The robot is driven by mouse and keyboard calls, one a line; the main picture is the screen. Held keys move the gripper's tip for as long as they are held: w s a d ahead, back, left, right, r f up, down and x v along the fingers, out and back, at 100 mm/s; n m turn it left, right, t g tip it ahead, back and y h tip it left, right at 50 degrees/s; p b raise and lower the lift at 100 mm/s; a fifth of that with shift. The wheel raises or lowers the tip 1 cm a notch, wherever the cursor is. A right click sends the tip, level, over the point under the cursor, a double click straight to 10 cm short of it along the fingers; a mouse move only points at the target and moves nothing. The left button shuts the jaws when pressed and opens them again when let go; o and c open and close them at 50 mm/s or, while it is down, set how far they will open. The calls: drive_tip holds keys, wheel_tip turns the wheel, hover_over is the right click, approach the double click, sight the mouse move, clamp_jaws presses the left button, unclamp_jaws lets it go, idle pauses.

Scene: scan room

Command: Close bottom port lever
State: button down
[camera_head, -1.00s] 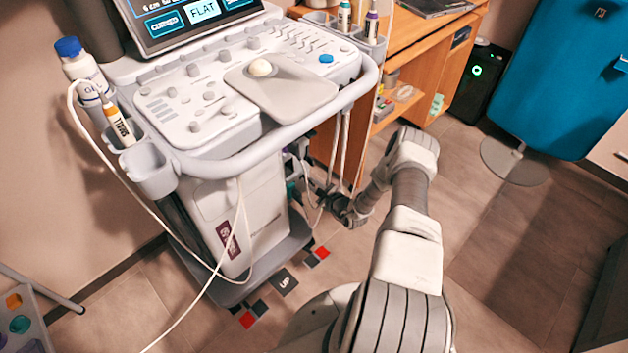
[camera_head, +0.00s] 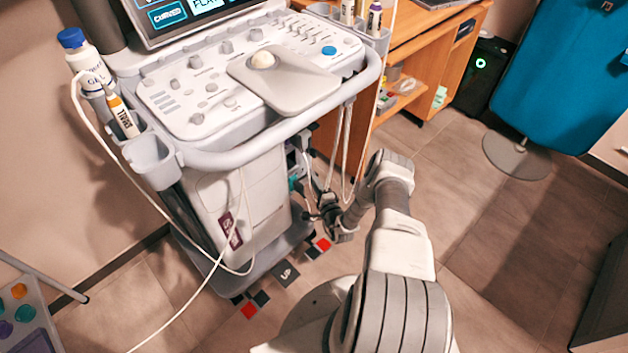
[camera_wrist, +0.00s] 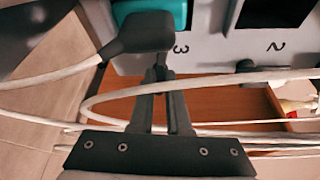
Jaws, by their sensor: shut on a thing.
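In the wrist view, a grey port panel (camera_wrist: 215,50) carries the printed marks 3 and 2. A teal port (camera_wrist: 160,12) is at the top beside mark 3. A black connector (camera_wrist: 142,36) with a pale cable sits in front of it. A small dark lever (camera_wrist: 161,70) shows just below the connector. My gripper (camera_wrist: 162,88) has its two dark fingers drawn together at the lever, shut on it; the exact contact is hard to see. In the head view, my gripper (camera_head: 326,206) is low at the right side of the ultrasound cart (camera_head: 250,195), and the lever cannot be made out.
A wooden desk (camera_head: 440,65) stands behind the cart. A blue chair (camera_head: 565,75) is at the upper right. The floor (camera_head: 490,230) to the right is clear.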

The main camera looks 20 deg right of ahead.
drive_tip(key=shift+f+n+t+b, duration=0.2)
drive_tip(key=shift+n+t+b, duration=0.15)
drive_tip(key=shift+n, duration=0.55)
drive_tip(key=c, duration=0.9)
unclamp_jaws()
drive_tip(key=shift+s, duration=0.1)
